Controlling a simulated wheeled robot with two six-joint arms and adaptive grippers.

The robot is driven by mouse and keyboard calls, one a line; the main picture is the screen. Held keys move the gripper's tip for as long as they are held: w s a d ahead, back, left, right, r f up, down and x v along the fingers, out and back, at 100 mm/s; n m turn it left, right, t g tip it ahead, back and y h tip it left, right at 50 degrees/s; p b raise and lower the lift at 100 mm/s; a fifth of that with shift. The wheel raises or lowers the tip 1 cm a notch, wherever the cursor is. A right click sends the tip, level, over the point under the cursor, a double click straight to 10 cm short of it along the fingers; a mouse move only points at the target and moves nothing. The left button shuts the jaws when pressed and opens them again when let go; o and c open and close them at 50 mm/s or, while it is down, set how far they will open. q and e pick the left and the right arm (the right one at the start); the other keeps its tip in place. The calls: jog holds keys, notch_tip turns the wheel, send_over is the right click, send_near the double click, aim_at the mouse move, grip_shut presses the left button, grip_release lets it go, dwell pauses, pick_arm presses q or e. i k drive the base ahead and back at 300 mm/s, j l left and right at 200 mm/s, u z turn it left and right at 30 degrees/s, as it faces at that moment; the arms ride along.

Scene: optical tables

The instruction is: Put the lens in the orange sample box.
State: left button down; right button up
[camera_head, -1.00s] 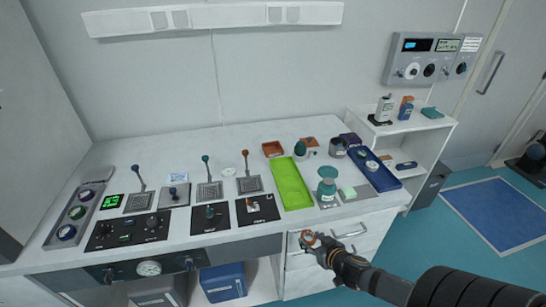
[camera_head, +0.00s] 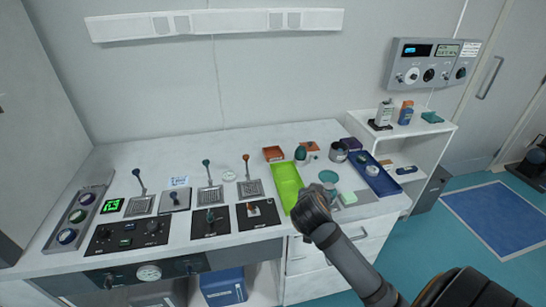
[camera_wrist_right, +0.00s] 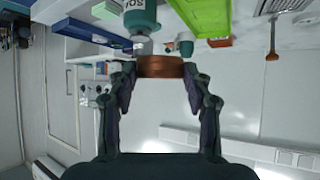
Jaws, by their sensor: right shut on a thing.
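The lens (camera_wrist_right: 160,67) is a short round piece with a copper-coloured rim, held between the two fingertips of my right gripper in the right wrist view. In the head view my right gripper (camera_head: 310,200) is over the bench's front edge, by the near end of the green tray, and hides the lens. An orange shape, likely this box, also shows in the wrist view (camera_wrist_right: 220,42). My left gripper is not in view.
The long green tray (camera_head: 287,184) lies between my gripper and the box. A teal bottle (camera_head: 328,178) stands right of the tray, partly hidden by the gripper. A blue tray (camera_head: 376,179) is further right. Lever panels (camera_head: 249,188) stand to the left.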

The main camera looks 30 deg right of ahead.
aim_at(273, 154)
jog(key=i, duration=1)
